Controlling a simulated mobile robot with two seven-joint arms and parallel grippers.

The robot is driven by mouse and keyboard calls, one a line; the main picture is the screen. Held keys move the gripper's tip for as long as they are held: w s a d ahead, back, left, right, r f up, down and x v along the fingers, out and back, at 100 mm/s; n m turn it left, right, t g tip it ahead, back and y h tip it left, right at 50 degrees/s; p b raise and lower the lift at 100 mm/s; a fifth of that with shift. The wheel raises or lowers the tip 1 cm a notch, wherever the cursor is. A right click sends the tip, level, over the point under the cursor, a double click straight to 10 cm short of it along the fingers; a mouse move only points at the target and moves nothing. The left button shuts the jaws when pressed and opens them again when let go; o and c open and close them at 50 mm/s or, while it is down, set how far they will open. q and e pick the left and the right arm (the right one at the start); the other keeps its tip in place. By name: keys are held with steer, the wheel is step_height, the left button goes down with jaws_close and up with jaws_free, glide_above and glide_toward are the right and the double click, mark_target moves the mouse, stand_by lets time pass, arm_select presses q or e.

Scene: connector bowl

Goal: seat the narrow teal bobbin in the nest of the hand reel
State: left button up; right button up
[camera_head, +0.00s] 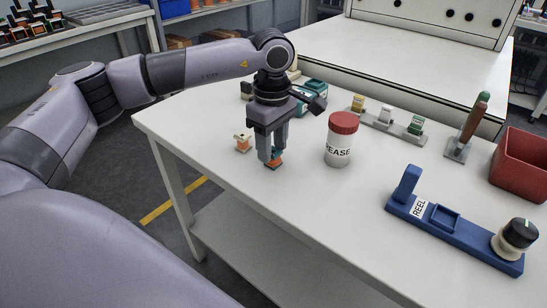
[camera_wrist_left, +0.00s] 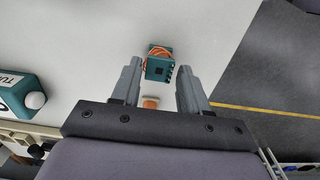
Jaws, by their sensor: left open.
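The teal bobbin (camera_head: 275,163), wound with orange wire, is at the near left part of the table, partly hidden by my fingers in the head view. In the left wrist view the bobbin (camera_wrist_left: 158,68) shows between my two fingertips, with gaps at both sides. My left gripper (camera_head: 271,157) points down over it and is open; it also shows in the left wrist view (camera_wrist_left: 159,72). The blue hand reel (camera_head: 466,246) lies at the right, with an upright handle and a dark knob. Its square nest (camera_head: 443,218) looks empty. My right gripper is not in view.
A cream and orange bobbin (camera_head: 243,143) stands left of my gripper. A red-lidded grease jar (camera_head: 340,142) stands between gripper and reel. Behind are a teal bottle (camera_head: 314,95), a grey rack (camera_head: 385,122), a wooden-handled tool (camera_head: 473,120) and a red bin (camera_head: 519,168).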

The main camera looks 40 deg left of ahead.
arm_select(q)
steer(key=shift+f, duration=0.75)
steer(key=c, duration=0.8)
steer(key=shift+r, duration=0.15)
